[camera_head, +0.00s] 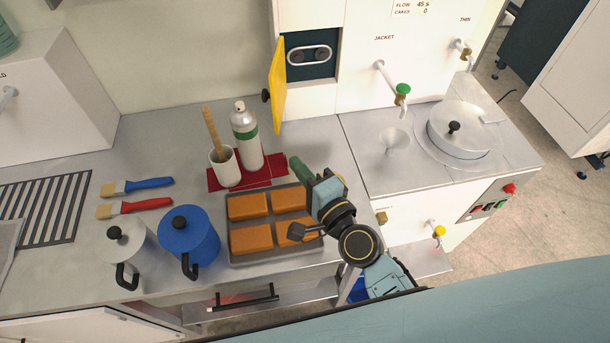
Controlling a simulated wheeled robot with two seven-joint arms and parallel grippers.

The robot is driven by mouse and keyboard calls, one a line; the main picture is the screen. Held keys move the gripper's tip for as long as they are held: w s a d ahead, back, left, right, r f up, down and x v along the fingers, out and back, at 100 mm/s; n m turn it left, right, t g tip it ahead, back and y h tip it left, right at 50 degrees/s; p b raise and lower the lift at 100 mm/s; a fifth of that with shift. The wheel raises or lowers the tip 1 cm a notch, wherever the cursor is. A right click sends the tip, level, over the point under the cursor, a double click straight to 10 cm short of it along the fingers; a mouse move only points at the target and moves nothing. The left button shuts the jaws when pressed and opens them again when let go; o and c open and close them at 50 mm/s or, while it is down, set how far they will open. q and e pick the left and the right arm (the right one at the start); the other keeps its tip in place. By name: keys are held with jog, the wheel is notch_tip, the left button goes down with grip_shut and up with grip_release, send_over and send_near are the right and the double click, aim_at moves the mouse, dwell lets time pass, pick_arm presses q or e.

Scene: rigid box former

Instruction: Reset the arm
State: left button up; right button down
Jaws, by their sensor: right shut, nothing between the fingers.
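My right arm comes in from the lower right, and its gripper (296,235) is over the right side of a grey tray (233,262). The gripper looks shut and empty, its dark tip in front of the lower right orange-brown block. Whether it touches the block I cannot tell. Several such blocks (250,237) lie in the tray. My left gripper is not in view.
A blue lidded pot (190,244) and a white one (128,252) stand left of the tray. A spray can (246,138) and a cup (226,168) stand on a red mat (262,180). A green object (299,169) is partly behind my arm. A yellow door (277,88) stands open.

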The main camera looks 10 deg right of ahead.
jog(key=shift+s, duration=0.35)
jog(key=shift+a, duration=0.1)
